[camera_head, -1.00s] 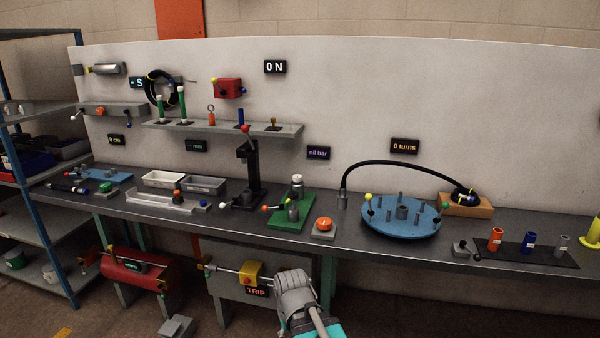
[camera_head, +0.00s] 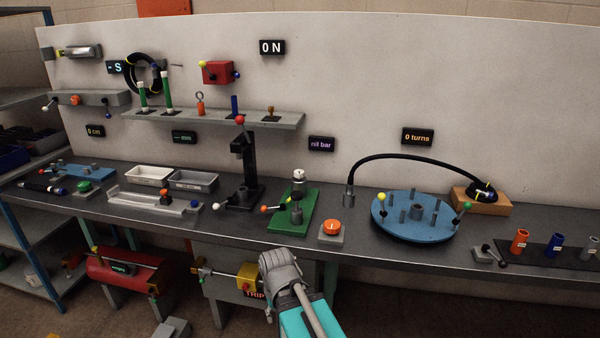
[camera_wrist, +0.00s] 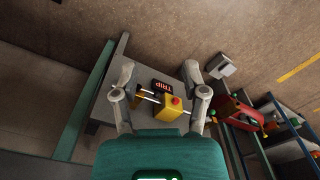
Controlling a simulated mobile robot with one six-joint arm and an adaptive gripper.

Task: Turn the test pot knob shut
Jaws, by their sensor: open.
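What looks like the test pot is a grey cylinder (camera_head: 296,214) on a green base plate (camera_head: 280,226) on the bench, left of centre in the head view. Which part is the knob I cannot tell for sure. An orange round knob (camera_head: 332,226) sits on a grey block just right of the plate. My gripper (camera_wrist: 158,68) is open and empty in the wrist view. It is in front of and below the bench edge, apart from the pot, and points down toward the floor.
A yellow box with a red button (camera_wrist: 173,104) and a TRIP sign (camera_wrist: 166,86) lie below my gripper. A blue round plate (camera_head: 388,224) with pegs and an arching black hose stands right of the pot. A black press (camera_head: 242,185) stands left. A "nil bar" display (camera_head: 321,144) hangs behind.

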